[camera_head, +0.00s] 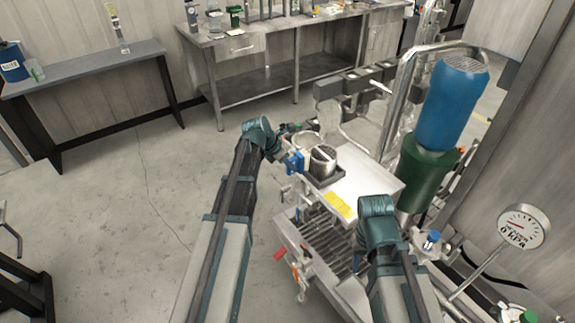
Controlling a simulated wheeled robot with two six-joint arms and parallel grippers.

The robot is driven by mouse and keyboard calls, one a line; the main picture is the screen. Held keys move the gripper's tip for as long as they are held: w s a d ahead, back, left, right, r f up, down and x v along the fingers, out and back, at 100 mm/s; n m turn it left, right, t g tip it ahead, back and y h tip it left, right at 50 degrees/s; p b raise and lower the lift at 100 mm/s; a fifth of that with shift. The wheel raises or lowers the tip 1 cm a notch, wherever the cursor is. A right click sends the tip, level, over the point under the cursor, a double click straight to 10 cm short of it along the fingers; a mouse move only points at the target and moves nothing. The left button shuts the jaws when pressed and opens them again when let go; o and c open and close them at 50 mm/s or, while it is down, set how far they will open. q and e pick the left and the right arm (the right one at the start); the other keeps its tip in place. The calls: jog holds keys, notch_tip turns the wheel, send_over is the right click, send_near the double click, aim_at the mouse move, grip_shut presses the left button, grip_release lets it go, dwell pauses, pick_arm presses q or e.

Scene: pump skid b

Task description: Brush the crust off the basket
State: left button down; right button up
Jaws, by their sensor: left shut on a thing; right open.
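The basket seems to be the round, dark-banded metal cylinder (323,158). It stands upright in a shallow dark tray (326,181) on the skid's light metal top. My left gripper (285,158) is at the basket's left side, small and partly hidden by its wrist. It appears shut on a small blue thing (295,162), perhaps a brush, close beside the basket; I cannot tell if they touch. Crust on the basket is too small to make out. My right arm's wrist hangs over the skid's front right; its gripper (408,243) is open, its fingers largely hidden.
A yellow label (341,206) lies on the skid top (366,185). A blue and green pump motor (450,105) stands to the right, with pipes behind. A pressure gauge (523,227) is at far right. A slatted grate (325,240) lies below.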

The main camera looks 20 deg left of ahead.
pick_arm(q)
jog(key=shift+w+d, duration=0.3)
jog(key=shift+w, duration=0.1)
jog(key=shift+s+d, duration=0.1)
jog(key=s+d, duration=0.1)
jog(key=d, duration=0.1)
jog(key=s+d, duration=0.2)
jog(key=shift+s+d, duration=0.1)
jog(key=shift+s, duration=0.1)
dwell(0.7)
jog(key=shift+w, duration=0.1)
jog(key=shift+w+a, duration=0.85)
jog(key=shift+a, duration=0.3)
jog(key=shift+w+a, duration=0.8)
jog(key=shift+a, duration=0.35)
jog(key=shift+s, duration=0.1)
